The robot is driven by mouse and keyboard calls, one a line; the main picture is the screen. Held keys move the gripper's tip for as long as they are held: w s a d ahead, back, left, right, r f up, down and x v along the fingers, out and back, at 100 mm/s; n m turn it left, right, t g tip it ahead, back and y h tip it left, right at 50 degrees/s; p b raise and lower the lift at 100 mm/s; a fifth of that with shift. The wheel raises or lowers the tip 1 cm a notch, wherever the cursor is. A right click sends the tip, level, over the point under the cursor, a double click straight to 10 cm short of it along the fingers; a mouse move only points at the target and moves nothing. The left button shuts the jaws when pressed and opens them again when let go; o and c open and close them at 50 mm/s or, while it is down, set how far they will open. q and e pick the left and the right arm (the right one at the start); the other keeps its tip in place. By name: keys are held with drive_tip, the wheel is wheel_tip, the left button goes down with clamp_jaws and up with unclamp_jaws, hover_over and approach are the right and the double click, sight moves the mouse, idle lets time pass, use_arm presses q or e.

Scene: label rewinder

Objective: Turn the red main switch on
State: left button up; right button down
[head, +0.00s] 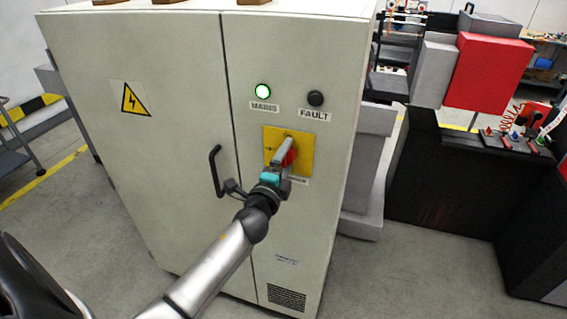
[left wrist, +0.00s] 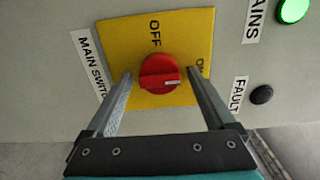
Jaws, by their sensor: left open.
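The red main switch (head: 290,157) is a knob on a yellow plate (head: 303,141) on the front of the pale cabinet. It shows fully in the left wrist view (left wrist: 160,74), with OFF printed above it and ON, partly hidden by a finger, to its right. The knob's white mark lies on its right side, towards ON. My left gripper (head: 284,152) is at the plate. In the left wrist view its open fingers (left wrist: 159,76) stand on either side of the knob; I cannot tell whether they touch it. The MAINS lamp (head: 263,92) is lit green.
The dark FAULT lamp (head: 315,99) is right of the MAINS lamp. A black door handle (head: 215,172) sticks out left of my gripper. A machine with a red panel (head: 487,72) stands to the right. Grey floor (head: 420,270) is clear in front of it.

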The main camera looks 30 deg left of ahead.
use_arm(q)
drive_tip(key=b+v, duration=0.1)
drive_tip(key=v, duration=1.4)
drive_tip(key=shift+b, duration=0.4)
drive_tip(key=shift+d, duration=0.15)
drive_tip(key=s+d+f+n+g+h+b, duration=0.1)
drive_tip(key=s+f+n+g+b, duration=0.15)
drive_tip(key=f, duration=0.95)
drive_tip(key=s+d+f+n+g+h+b, duration=0.1)
drive_tip(key=s+d+f+n+g, duration=0.15)
drive_tip(key=f, duration=0.95)
drive_tip(key=s+d+f+n+g+b, duration=0.1)
drive_tip(key=s+f+g+b, duration=0.15)
drive_tip(key=f, duration=0.95)
drive_tip(key=s+d+f+n+g+h+b, duration=0.1)
drive_tip(key=s+d+f+n+g+b, duration=0.1)
drive_tip(key=s+f, duration=1)
drive_tip(key=s+d+f+n+g+h+b, duration=0.1)
drive_tip(key=s+f+n+g, duration=0.4)
drive_tip(key=s+f, duration=0.7)
drive_tip(key=s+d+g+b, duration=0.1)
drive_tip(key=s+g, duration=0.1)
drive_tip(key=shift+s+d+b, duration=0.3)
drive_tip(key=shift+d+b, duration=0.05)
drive_tip(key=shift+b, duration=0.05)
drive_tip(key=shift+f, duration=0.1)
